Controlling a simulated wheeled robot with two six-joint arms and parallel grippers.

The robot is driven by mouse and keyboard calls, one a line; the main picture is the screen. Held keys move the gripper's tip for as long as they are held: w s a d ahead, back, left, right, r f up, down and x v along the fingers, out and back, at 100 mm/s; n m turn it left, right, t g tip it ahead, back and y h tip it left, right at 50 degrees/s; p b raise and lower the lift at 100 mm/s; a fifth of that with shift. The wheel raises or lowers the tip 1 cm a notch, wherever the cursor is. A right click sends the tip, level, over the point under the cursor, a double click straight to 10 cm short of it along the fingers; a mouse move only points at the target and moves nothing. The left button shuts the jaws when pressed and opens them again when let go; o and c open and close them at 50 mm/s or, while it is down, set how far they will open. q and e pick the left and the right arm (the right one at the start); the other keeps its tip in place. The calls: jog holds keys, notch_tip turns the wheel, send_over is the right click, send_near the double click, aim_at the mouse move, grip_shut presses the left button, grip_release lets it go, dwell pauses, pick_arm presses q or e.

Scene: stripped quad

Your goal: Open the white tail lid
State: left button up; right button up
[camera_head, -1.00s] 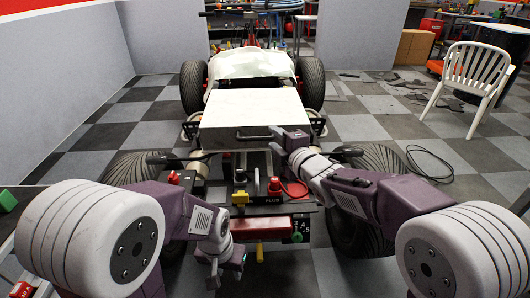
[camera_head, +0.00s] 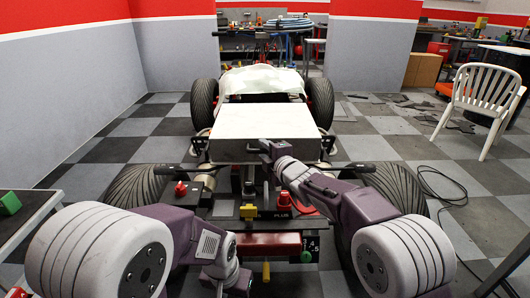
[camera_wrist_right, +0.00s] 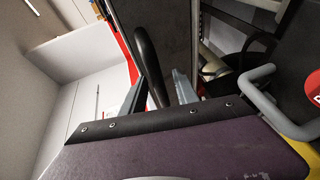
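The white tail lid (camera_head: 265,120) lies flat and closed at the rear of the stripped quad in the head view. Its dark bar handle (camera_wrist_right: 147,55) runs between the two fingers of my right gripper (camera_wrist_right: 157,92) in the right wrist view. The fingers look apart, with the bar nearer the left one. In the head view, my right gripper (camera_head: 266,147) is at the lid's front face and hides part of the handle. My left gripper (camera_head: 228,282) hangs low at the front, away from the lid; its fingers are too small to read.
Large tyres (camera_head: 146,188) flank the quad. A white chair (camera_head: 484,100) stands at the right, with a black cable (camera_head: 440,185) on the floor. Checkered floor is clear at left.

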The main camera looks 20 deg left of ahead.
grip_shut()
dwell(1.4)
